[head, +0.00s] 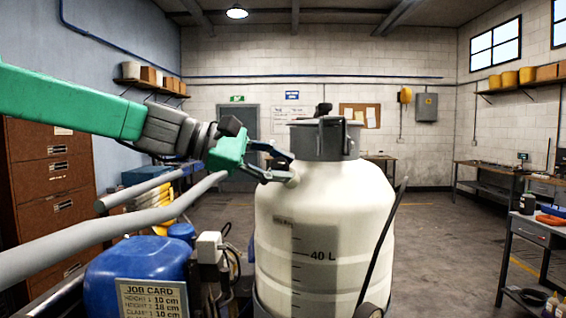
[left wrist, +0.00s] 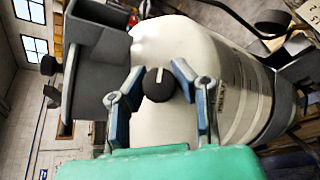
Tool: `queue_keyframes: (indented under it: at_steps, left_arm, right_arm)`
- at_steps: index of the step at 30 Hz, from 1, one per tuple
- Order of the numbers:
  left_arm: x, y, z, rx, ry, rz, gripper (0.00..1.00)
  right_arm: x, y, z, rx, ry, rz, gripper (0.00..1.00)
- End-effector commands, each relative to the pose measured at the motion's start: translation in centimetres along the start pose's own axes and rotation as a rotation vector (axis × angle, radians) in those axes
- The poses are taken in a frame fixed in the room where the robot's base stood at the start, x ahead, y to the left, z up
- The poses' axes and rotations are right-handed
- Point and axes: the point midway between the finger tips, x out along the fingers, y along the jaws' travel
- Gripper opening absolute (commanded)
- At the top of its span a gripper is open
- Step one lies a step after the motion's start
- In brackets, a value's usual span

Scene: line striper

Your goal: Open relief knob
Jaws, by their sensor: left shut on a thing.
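The relief knob (left wrist: 158,85) is a small round black knob with a white line, on the shoulder of the white tank (head: 325,225). My left gripper (head: 289,167) reaches in from the left to the tank's upper left shoulder, just below the dark grey cap (head: 322,139). In the left wrist view, the blue-grey fingers of my left gripper (left wrist: 160,72) stand on either side of the knob, shut on it. The white line points towards the top of that picture. In the head view the fingers hide the knob. My right gripper is not in view.
A blue container (head: 135,270) with a job card (head: 153,299) stands left of the tank, below my left arm. A thin black rod (head: 383,245) leans along the tank's right side. A workbench (head: 540,235) stands at the right; the floor between is clear.

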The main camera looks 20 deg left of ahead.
Motion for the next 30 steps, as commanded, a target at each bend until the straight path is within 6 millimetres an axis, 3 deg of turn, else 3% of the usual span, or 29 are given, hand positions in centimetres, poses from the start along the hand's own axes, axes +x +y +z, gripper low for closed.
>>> queue_keyframes:
  at_steps: [12,27,28,30]
  left_arm:
    - [-0.06,0.0,0.04,0.127,-0.006,-0.112,0.0]
    - [-0.14,0.1,0.1,0.14,-0.008,-0.12,0.0]
    - [-0.15,0.11,0.1,0.14,-0.008,-0.12,0.25]
    - [-0.15,0.12,0.1,0.139,-0.008,-0.12,0.46]
  right_arm:
    - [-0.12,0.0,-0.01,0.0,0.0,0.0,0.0]
    - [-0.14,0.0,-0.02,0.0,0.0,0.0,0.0]
    - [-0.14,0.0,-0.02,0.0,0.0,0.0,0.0]
    - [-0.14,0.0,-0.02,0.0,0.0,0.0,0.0]
